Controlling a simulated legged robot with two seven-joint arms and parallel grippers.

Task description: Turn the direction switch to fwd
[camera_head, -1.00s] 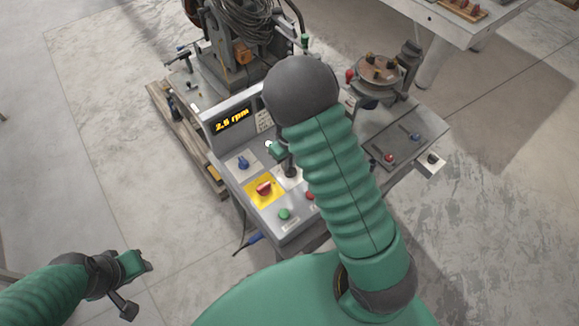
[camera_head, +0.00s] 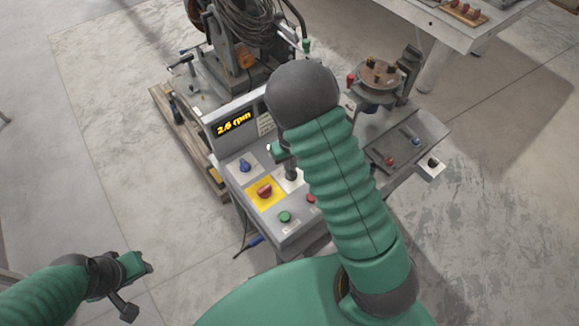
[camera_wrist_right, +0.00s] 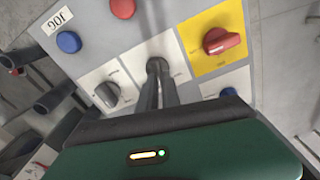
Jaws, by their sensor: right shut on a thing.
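The control panel (camera_head: 299,228) stands in front of me with a lit display reading 2.6 rpm (camera_head: 233,124). My right gripper (camera_head: 290,174) reaches down to a white-plated switch. In the right wrist view its two dark fingers (camera_wrist_right: 158,84) are close together on a small dark knob (camera_wrist_right: 157,65), mostly hidden between them. I take this as the direction switch; its labels are too small to read. A grey-black knob (camera_wrist_right: 108,95) on another white plate sits beside it. My left gripper (camera_head: 128,272) hangs at the lower left, away from the panel; its jaws are unclear.
Close by are a red rotary switch (camera_wrist_right: 219,41) on a yellow plate, a blue knob (camera_head: 245,166), a green button (camera_head: 285,217) and a red button (camera_wrist_right: 122,8). A blue button (camera_wrist_right: 69,42) sits by the JOG label. A round turntable (camera_head: 376,75) stands behind right. Floor at left is clear.

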